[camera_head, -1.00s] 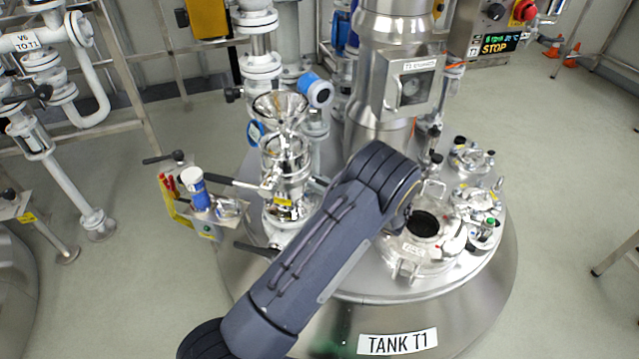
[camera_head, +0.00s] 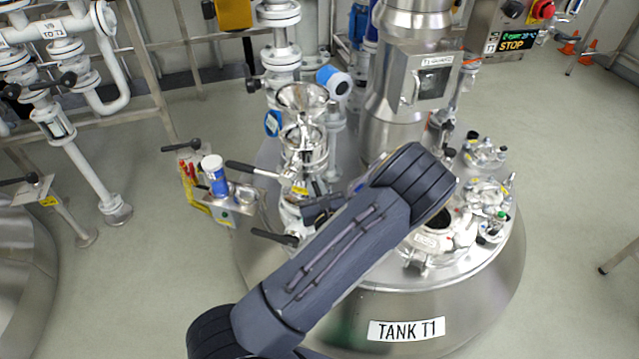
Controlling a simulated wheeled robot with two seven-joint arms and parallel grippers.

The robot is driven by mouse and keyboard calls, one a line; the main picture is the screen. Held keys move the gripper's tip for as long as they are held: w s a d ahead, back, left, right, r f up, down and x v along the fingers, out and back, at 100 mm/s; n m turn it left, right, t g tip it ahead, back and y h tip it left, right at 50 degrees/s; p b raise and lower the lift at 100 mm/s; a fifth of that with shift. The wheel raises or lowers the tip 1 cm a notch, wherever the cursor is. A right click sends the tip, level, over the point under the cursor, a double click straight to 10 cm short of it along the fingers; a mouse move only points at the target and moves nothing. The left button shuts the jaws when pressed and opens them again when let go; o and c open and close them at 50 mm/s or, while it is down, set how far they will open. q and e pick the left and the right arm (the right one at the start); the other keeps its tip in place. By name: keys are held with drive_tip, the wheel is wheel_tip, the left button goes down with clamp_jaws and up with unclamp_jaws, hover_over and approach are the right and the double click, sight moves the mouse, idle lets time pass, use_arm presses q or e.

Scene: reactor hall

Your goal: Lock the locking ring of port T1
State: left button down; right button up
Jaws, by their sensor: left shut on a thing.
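The T1 port stack (camera_head: 303,150) stands on the left of the tank lid, with a steel funnel (camera_head: 302,97) on top. Its locking ring (camera_head: 292,213) is low on the stack, near a yellow tag, and is partly covered by my arm. My left gripper (camera_head: 318,207) is a dark shape at the ring's right side, shut on what looks like the ring; my forearm hides most of the grip. A black-ended lever (camera_head: 250,168) sticks out left above the ring, and another (camera_head: 275,237) below it. My right gripper is not in view.
An open round hatch (camera_head: 432,236) and several fittings (camera_head: 488,195) sit on the right of the lid. A small side shelf (camera_head: 225,205) holds a blue-and-white bottle (camera_head: 214,175). A steel column (camera_head: 395,100) rises behind. Floor is clear around the tank (camera_head: 470,300).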

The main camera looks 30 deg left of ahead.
use_arm(q)
drive_tip(key=shift+s+a+m+t+h, duration=0.3)
drive_tip(key=shift+m+t+h, duration=0.2)
drive_tip(key=shift+t, duration=0.1)
drive_tip(key=c, duration=1.4)
unclamp_jaws()
drive_tip(key=shift+c, duration=0.2)
drive_tip(key=v, duration=0.8)
drive_tip(key=shift+a, duration=0.15)
